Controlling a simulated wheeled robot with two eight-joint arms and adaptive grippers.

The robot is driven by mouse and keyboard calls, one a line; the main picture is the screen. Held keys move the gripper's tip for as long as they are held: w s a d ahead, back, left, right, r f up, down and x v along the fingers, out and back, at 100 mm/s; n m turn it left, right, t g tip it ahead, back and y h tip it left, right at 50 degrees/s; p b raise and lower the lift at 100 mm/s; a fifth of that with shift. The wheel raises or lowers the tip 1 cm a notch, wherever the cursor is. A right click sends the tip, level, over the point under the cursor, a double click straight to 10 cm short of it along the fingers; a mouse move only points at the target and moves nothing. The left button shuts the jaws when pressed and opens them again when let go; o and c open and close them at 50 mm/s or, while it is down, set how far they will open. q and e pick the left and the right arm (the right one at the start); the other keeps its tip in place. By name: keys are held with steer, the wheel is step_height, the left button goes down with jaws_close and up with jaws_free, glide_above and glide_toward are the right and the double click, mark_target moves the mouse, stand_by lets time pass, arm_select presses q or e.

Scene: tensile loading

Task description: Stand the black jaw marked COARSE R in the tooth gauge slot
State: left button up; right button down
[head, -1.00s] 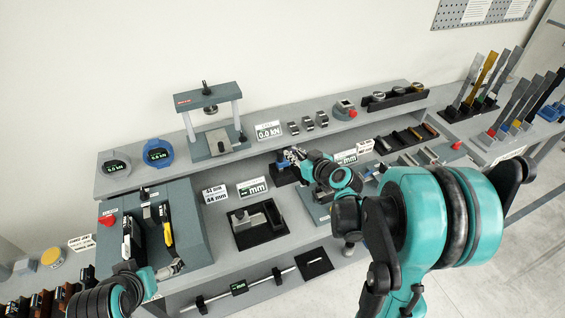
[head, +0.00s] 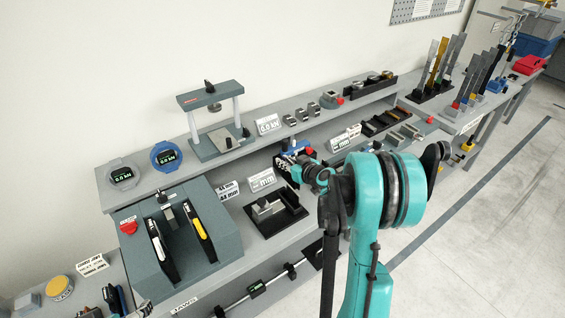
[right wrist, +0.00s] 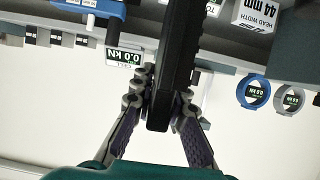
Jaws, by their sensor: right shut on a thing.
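My right gripper (head: 293,165) is over the middle of the bench in the head view, small and partly hidden by my own arm. In the right wrist view, the fingers of this gripper (right wrist: 163,104) are shut on a long black jaw (right wrist: 178,50), which extends away from the fingers to the top edge. Its marking cannot be read. A blue part (head: 297,147) shows just behind the gripper in the head view; I cannot tell whether it belongs to the tooth gauge. The gauge slot cannot be made out. My left gripper is not clearly in view.
A grey block (head: 150,240) with two upright jaws and a red button stands at the left. A black tray (head: 268,222) with metal parts lies left of the gripper. A press frame (head: 211,110) and blue dial (head: 166,155) stand on the raised shelf behind.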

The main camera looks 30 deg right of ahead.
mark_target(283, 169)
steer(key=shift+a, duration=0.1)
steer(key=shift+f+b, duration=1.9)
steer(key=shift+b, duration=0.15)
steer(key=shift+b, duration=0.3)
steer(key=shift+f+b, duration=3.45)
steer(key=shift+f, duration=0.3)
steer(key=c, duration=1.4)
jaws_free()
steer(key=shift+c, duration=0.2)
steer(key=shift+s, duration=0.1)
steer(key=v, duration=1.2)
steer(key=shift+a, duration=0.15)
